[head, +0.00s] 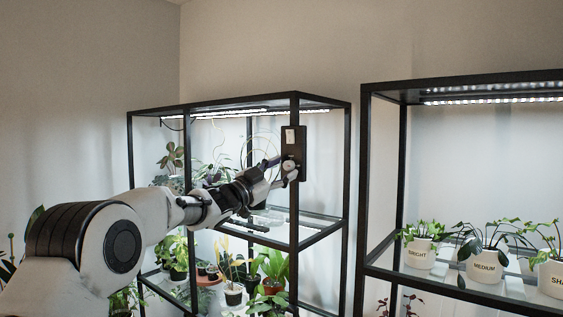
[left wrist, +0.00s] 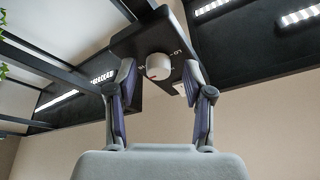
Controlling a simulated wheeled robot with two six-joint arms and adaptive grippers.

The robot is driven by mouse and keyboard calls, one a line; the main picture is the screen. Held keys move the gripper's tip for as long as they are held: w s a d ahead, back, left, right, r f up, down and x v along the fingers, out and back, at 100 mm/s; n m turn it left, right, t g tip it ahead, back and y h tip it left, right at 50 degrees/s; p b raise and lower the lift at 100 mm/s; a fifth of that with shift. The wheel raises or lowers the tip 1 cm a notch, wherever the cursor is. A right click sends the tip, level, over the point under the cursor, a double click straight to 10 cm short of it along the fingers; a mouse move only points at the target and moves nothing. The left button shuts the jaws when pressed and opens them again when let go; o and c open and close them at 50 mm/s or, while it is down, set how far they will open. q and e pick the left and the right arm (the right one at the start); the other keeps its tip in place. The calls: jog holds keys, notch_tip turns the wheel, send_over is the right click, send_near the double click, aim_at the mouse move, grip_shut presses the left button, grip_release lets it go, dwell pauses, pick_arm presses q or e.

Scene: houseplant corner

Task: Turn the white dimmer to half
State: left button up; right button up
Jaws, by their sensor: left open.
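The white dimmer (head: 288,165) is a round knob on a black control plate (head: 302,150) fixed to the front post of the left shelf. My left gripper (head: 278,168) is at the plate. In the left wrist view its two fingers (left wrist: 158,80) are spread, one on each side of the knob, with gaps between. I cannot tell how far the tips are from the plate. My right gripper is not in view.
The left shelf (head: 348,175) is a black frame with glass shelves, lit strips and several plants. A gap of bare wall lies between the shelves.

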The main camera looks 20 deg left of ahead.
pick_arm(q)
jog(key=shift+s+d+r, duration=0.2)
jog(key=shift+w+a+f, duration=0.1)
grip_shut()
